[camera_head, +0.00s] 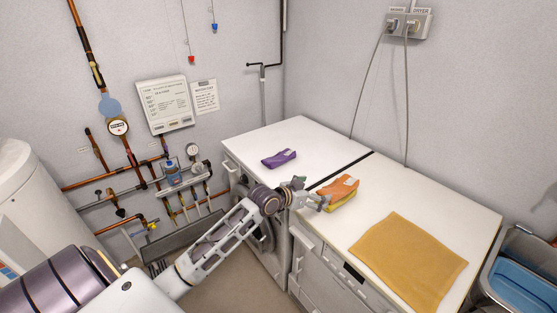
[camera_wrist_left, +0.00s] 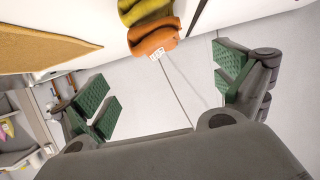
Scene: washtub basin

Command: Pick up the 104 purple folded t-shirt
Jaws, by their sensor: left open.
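The purple folded t-shirt (camera_head: 279,158) lies on the white top of the left machine in the head view, with a small white label on it. My left gripper (camera_head: 318,199) is near the front edge of the machine tops, to the right of and nearer than the purple t-shirt, beside the orange and yellow folded clothes. In the left wrist view its green-padded fingers (camera_wrist_left: 168,88) are spread apart with nothing between them. The purple t-shirt does not show in the left wrist view. My right gripper is not in view.
Orange and olive-yellow folded clothes (camera_head: 342,189) lie on the right machine near the gap; they also show in the left wrist view (camera_wrist_left: 153,38). A flat mustard cloth (camera_head: 408,262) lies further right. A blue bin (camera_head: 520,283) stands at far right. Pipes line the left wall.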

